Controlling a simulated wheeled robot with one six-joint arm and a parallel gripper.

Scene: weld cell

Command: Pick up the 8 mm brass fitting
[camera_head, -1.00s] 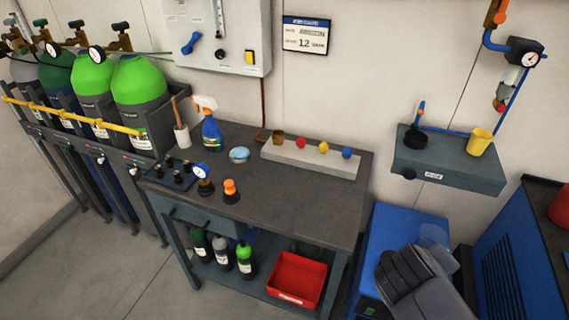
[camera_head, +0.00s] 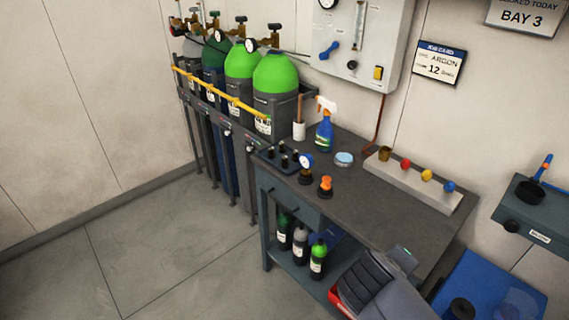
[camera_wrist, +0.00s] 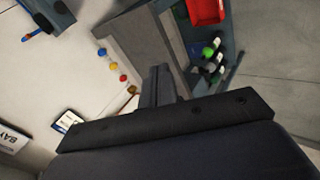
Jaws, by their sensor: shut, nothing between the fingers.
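Several small dark fittings (camera_head: 283,158) stand on a dark tray at the left end of the workbench (camera_head: 340,207) in the head view. They are too small for me to tell which, if any, is the 8 mm brass fitting. A brass-coloured cup-like piece (camera_head: 385,153) stands at the left end of a pale rail at the bench's back. My gripper (camera_wrist: 158,84) shows in the wrist view, its fingers shut and empty. In the head view my arm's end is at the bench's front right corner, apart from the tray.
A blue-rimmed gauge (camera_head: 306,163) and an orange-topped piece (camera_head: 326,187) stand near the tray. A spray bottle (camera_head: 325,130) stands behind. Gas cylinders (camera_head: 277,88) line the wall at left. A red bin (camera_wrist: 205,11) sits below the bench. Open floor (camera_head: 160,250) lies front left.

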